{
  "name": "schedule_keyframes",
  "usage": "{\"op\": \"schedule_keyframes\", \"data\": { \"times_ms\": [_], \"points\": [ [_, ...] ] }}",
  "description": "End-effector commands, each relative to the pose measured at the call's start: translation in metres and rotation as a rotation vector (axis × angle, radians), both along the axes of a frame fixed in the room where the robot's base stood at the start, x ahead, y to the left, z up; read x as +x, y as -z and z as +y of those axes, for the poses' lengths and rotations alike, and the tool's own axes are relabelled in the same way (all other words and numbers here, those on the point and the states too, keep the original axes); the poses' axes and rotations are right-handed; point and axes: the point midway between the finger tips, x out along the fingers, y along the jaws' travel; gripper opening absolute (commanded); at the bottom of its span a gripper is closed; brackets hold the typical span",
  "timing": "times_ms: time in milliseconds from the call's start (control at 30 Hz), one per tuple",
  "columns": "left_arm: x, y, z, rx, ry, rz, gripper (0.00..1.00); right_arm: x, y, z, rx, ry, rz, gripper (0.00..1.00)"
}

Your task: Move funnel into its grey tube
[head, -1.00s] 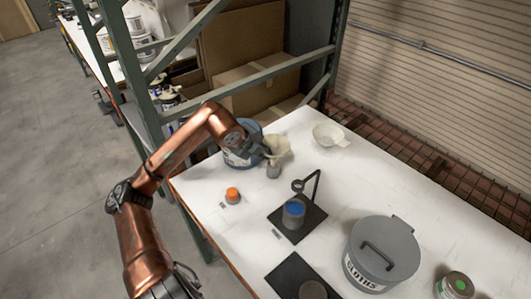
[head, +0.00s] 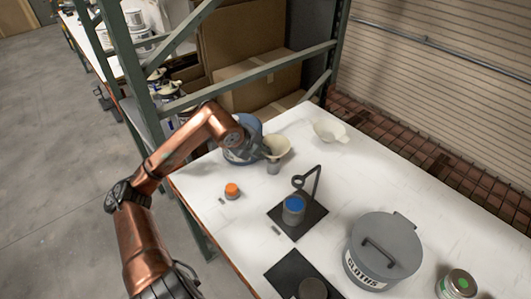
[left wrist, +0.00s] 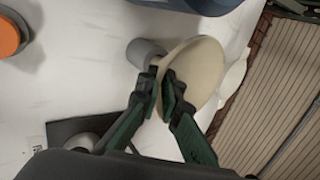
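A cream funnel (head: 279,147) is at my left gripper (head: 266,152) in the head view, directly above a short grey tube (head: 273,168) on the white table. In the left wrist view, the fingers (left wrist: 160,76) are close together with the funnel's edge between them, and its bowl (left wrist: 205,68) leans out to the right. The grey tube (left wrist: 146,52) shows just behind the fingers. The funnel's spout is hidden, so I cannot tell whether it is inside the tube. My right gripper is not in view.
A blue-grey container (head: 243,140) stands close behind the gripper. A second pale funnel (head: 329,131) lies at the back. An orange cap (head: 232,190), a stand with a blue-topped cup (head: 293,209) and a grey cloths bin (head: 384,255) are nearer.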

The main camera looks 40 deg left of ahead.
Motion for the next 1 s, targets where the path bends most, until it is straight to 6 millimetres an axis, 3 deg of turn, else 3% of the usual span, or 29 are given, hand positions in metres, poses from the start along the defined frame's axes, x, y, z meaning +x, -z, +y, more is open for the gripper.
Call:
{"op": "schedule_keyframes", "data": {
  "times_ms": [933,1000],
  "points": [
    [0.0,0.019,0.0,0.0,0.0,-0.001,0.0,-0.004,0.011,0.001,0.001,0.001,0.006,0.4],
    [0.0,0.019,0.0,0.0,0.0,-0.001,0.09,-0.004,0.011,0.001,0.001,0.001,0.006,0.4]
  ]
}}
